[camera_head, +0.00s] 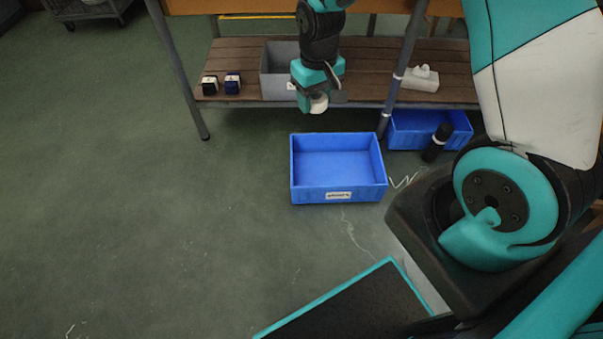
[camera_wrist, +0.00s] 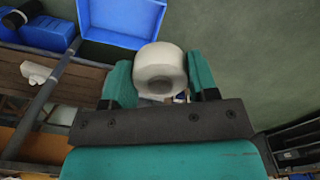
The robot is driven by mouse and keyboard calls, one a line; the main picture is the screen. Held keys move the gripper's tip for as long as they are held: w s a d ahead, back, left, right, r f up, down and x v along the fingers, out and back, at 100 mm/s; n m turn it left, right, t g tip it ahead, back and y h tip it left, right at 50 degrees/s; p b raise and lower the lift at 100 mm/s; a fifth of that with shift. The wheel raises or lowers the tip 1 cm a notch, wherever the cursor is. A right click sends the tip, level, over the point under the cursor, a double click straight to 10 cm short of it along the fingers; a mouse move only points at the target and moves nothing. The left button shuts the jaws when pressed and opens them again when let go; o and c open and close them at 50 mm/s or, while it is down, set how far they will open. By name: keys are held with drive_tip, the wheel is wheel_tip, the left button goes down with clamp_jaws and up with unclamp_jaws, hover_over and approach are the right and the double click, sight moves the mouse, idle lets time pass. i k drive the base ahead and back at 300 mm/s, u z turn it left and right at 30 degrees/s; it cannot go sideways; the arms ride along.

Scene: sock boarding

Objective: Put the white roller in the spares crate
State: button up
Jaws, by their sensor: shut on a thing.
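The white roller (camera_wrist: 160,62) is held between the two teal fingers of my gripper (camera_wrist: 160,78) in the wrist view. In the head view the roller (camera_head: 319,103) shows at the lower end of my gripper (camera_head: 318,96), in front of the low shelf and above floor height. A blue crate (camera_head: 339,195) with a white label stands on the floor nearer the camera, and looks empty. Its label is too small to read, so I cannot tell surely that it is the spares crate. It also shows at the top of the wrist view (camera_wrist: 122,38).
A grey bin (camera_head: 270,85), two small dark boxes (camera_head: 232,83) and a white object (camera_head: 420,80) are on the wooden shelf (camera_head: 365,85). A second blue crate (camera_head: 405,138) stands partly under the shelf, with a black cylinder (camera_head: 437,143) by it. The floor at left is clear.

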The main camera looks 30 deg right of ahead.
sight(315, 175)
drive_tip(key=u, duration=0.2)
drive_tip(key=i, duration=1.05)
drive_tip(key=z, duration=0.65)
